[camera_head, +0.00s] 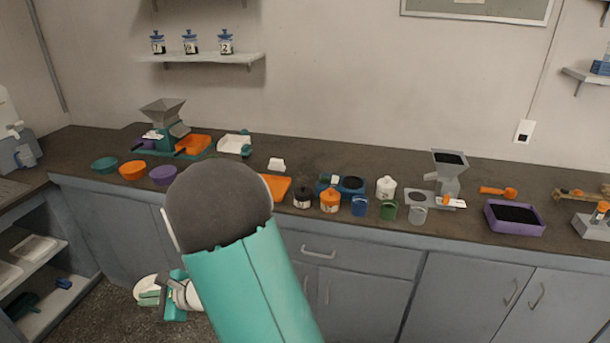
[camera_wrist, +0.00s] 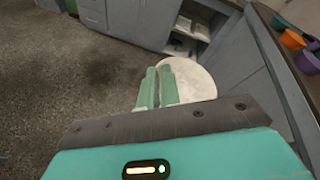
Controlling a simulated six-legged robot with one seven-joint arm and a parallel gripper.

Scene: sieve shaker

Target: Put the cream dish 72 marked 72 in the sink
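The cream dish (camera_head: 144,284) is a round pale disc at lower left in the head view, below counter height and in front of the cabinets. It also shows in the wrist view (camera_wrist: 196,80), beyond and to the right of my fingers. My gripper (camera_head: 150,297) has green fingers close together, seen in the wrist view (camera_wrist: 157,80), with the dish between or right against them; it appears held by its rim above the floor. The number 72 cannot be read. No sink basin can be made out clearly; the counter's left end is cut off by the frame.
The dark counter (camera_head: 85,140) runs along the wall, with green, orange (camera_head: 132,170) and purple bowls near its left edge. Grinders, jars and trays stand further right. A grey-white apparatus (camera_head: 15,150) stands far left. An open shelf unit (camera_head: 40,255) is below. Floor is clear.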

